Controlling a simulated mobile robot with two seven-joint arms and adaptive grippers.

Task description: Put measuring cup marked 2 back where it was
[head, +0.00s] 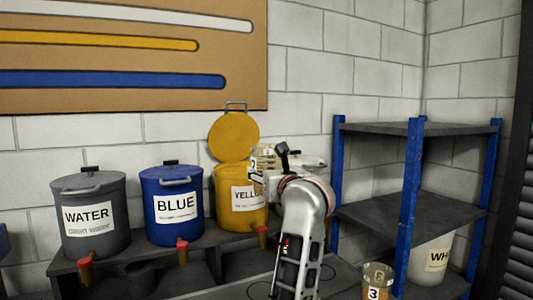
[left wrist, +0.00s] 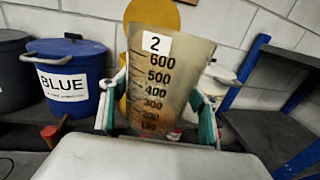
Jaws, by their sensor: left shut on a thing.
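Measuring cup 2 is a clear, brownish cup with a white "2" label and a scale up to 600; it fills the middle of the left wrist view (left wrist: 165,85). My left gripper (left wrist: 158,118) is shut around it, with green-padded fingers on both sides. In the head view the cup (head: 263,158) is held in front of the yellow pot (head: 236,214), partly hidden by the gripper (head: 260,178). The pot's yellow lid (head: 233,136) stands open behind. Whether the cup holds anything is unclear. My right gripper is not in view.
A grey WATER pot (head: 88,222) and a BLUE pot (head: 171,207), both lidded, stand left on the dark bench (head: 125,258). Cup 3 (head: 377,278) stands at the lower right. A blue-posted shelf (head: 400,205) holds a white bucket (head: 430,254); its middle board looks clear.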

